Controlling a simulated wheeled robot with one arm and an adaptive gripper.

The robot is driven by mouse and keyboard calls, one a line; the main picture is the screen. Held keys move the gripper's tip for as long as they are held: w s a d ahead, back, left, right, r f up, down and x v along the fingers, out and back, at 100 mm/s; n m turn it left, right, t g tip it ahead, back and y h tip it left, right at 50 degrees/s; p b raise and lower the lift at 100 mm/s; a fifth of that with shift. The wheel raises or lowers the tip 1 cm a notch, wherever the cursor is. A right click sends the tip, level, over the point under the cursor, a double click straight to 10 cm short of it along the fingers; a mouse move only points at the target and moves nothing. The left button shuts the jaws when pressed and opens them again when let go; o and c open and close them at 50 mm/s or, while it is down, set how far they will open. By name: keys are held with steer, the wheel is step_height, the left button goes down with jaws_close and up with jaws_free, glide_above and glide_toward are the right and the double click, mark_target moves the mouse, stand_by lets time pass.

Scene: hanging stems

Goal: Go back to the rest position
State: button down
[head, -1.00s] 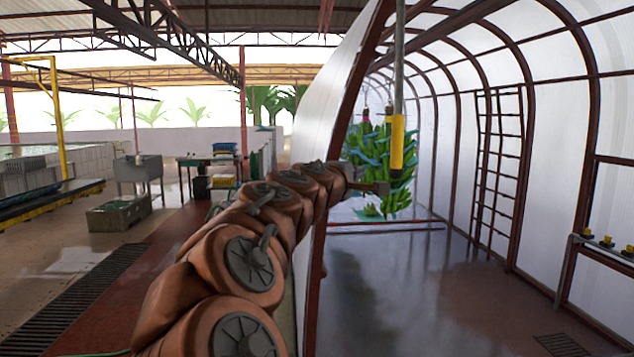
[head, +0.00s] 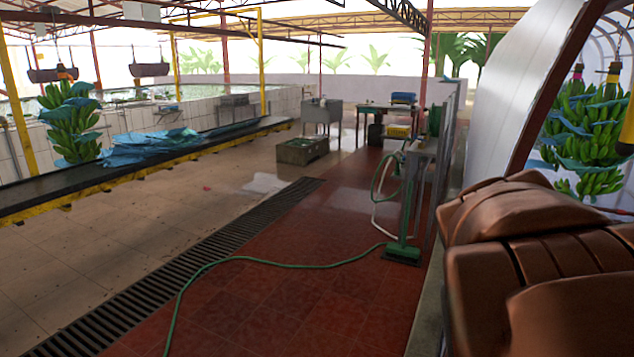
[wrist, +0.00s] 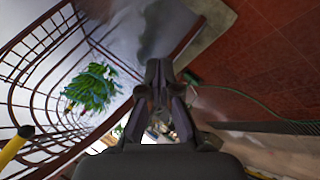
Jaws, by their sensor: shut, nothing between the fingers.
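My gripper (wrist: 159,92) shows in the wrist view, pointing away from the camera, with its dark fingers together and nothing between them. In the head view my brown arm fills the lower right, and the gripper itself is out of that picture. A hanging stem of green bananas (head: 588,135) with blue sheets between its hands hangs at the right in the head view. It also shows in the wrist view (wrist: 92,88), left of my gripper and well apart from it.
A white curved wall panel (head: 505,110) stands close to my arm. A green hose (head: 270,262) crosses the red floor. A dark conveyor (head: 50,192) with blue sheets runs along the left, beside another hanging stem (head: 72,125). The tiled floor in the middle is mostly clear.

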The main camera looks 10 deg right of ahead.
steer(key=s+a+f+g+y, duration=0.1)
steer(key=s+a+f, duration=0.3)
steer(key=a, duration=0.4)
steer(key=s+a+f+n+g+y, duration=0.1)
steer(key=s+a+f+y, duration=0.3)
steer(key=a, duration=0.4)
steer(key=s+a+f+n+g+y, duration=0.1)
steer(key=s+a+f+g+y, duration=0.1)
steer(key=s+a+f, duration=0.3)
steer(key=s+a, duration=0.2)
steer(key=a, duration=0.1)
steer(key=shift+s+f+g+y+p, duration=0.2)
steer(key=shift+f+g+y+p, duration=0.1)
steer(key=shift+p, duration=0.05)
steer(key=shift+d, duration=0.2)
